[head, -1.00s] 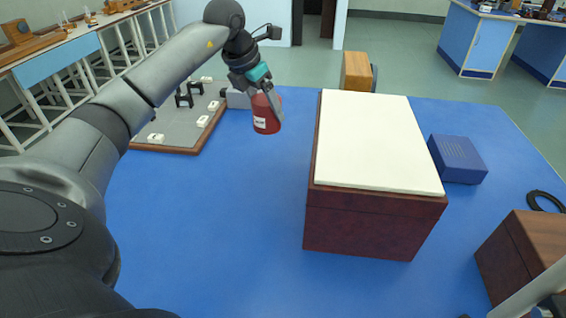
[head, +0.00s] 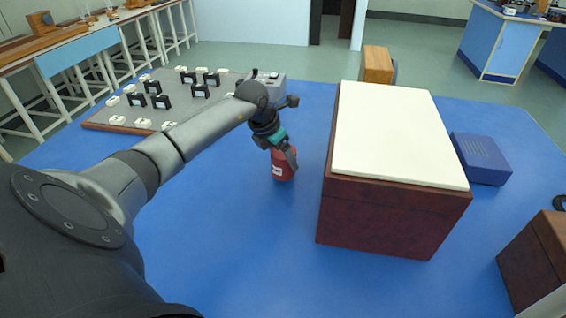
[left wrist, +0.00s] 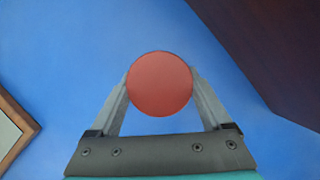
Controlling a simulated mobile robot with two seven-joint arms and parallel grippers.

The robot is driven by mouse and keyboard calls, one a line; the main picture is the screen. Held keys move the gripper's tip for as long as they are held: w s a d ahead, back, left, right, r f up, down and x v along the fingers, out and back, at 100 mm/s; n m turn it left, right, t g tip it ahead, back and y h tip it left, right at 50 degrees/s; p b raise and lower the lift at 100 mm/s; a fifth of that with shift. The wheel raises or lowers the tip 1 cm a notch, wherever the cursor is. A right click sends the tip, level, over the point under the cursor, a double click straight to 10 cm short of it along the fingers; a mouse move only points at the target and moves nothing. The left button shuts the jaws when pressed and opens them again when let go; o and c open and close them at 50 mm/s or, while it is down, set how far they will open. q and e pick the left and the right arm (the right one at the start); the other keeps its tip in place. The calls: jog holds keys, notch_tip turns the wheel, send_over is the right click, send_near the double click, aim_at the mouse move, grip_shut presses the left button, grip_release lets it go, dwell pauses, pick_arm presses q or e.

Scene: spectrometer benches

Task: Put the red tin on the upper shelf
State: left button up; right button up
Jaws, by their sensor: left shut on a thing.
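The red tin (head: 284,168) is upright, with a white label on its side, left of a large dark box. My left gripper (head: 286,152) is shut on it from above. In the left wrist view the tin's round red top (left wrist: 159,84) sits between the two fingers. I cannot tell whether its base touches the blue table. No open shelf is clear to me; the dark brown box has a raised flat cream top (head: 395,135). My right gripper is out of view.
A grey board (head: 125,110) with several black and white parts stands at the left. A blue box (head: 482,158) is right of the cream-topped box, and a brown box (head: 535,255) is at the lower right. Blue table (head: 240,250) in front is clear.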

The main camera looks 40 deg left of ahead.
pick_arm(q)
notch_tip(320, 180, down, 2)
jog(key=o, duration=1)
jog(key=shift+f, duration=0.1)
jog(key=o, duration=0.3)
